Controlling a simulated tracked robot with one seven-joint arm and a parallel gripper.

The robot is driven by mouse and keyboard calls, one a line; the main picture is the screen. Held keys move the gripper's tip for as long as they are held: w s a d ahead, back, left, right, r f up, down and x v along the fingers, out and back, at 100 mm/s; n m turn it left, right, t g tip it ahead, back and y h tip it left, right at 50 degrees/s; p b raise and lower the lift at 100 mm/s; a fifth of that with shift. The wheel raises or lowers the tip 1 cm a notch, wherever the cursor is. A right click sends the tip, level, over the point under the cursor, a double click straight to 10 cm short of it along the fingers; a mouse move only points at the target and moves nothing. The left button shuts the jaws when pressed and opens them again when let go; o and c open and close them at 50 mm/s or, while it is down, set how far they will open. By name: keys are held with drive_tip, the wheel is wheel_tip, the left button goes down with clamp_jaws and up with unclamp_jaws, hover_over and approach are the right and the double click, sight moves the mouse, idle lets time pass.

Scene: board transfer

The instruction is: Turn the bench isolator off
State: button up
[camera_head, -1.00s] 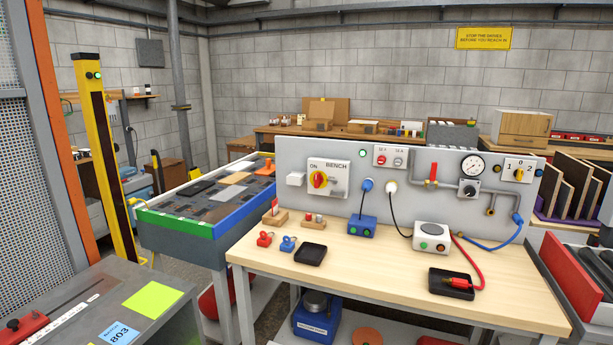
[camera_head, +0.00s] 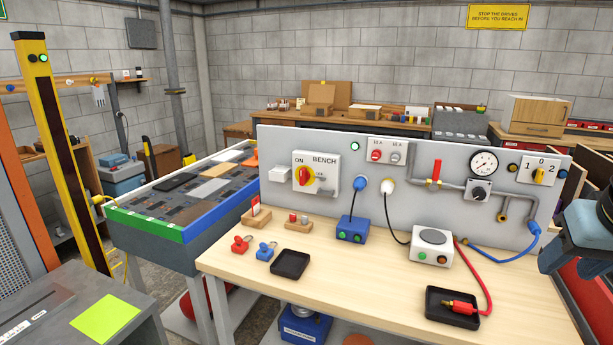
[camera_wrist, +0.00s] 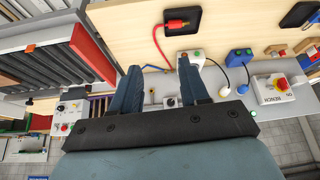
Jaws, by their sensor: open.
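The bench isolator (camera_head: 329,163) is a pale box marked BENCH on the grey back panel. Its red knob (camera_head: 305,175) sits on a yellow plate, with the word ON at its upper left. The exact knob angle is hard to read. A grey tab with small lettering is at the box's lower right. The isolator also shows at the right of the wrist view (camera_wrist: 267,98). My gripper (camera_wrist: 160,75) is open and empty, its two blue-grey fingers apart. It is well away from the isolator; in the head view, part of my arm shows at the right edge.
The wooden bench (camera_head: 345,290) holds a blue box (camera_head: 352,229), a white box with a round top (camera_head: 431,243), black trays (camera_head: 291,264), cables, and red and blue padlocks (camera_head: 241,244). Pipes and a gauge (camera_head: 484,163) stand off the panel's right half. The bench's front middle is clear.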

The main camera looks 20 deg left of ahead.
drive_tip(key=shift+d, duration=0.1)
drive_tip(key=w+a+r+n+t+y, duration=0.2)
drive_tip(key=w+a+n+t+y, duration=0.15)
drive_tip(key=w+a, duration=1.25)
drive_tip(key=w+a+r+n+t+y, duration=0.2)
drive_tip(key=w+a+n+t+y, duration=0.15)
drive_tip(key=w+a, duration=1.25)
drive_tip(key=w+a+f+m+t, duration=0.1)
drive_tip(key=w+a+f+t, duration=0.15)
drive_tip(key=a, duration=0.75)
drive_tip(key=w+a+f+m+t, duration=0.1)
drive_tip(key=a+f+t, duration=0.15)
drive_tip(key=a, duration=0.75)
drive_tip(key=m+h, duration=0.6)
drive_tip(key=h, duration=0.3)
approach(301, 174)
drive_tip(key=w, duration=0.5)
drive_tip(key=w+d, duration=0.1)
drive_tip(key=w, duration=0.2)
drive_tip(key=shift+w+f, duration=0.15)
drive_tip(key=shift+w, duration=0.2)
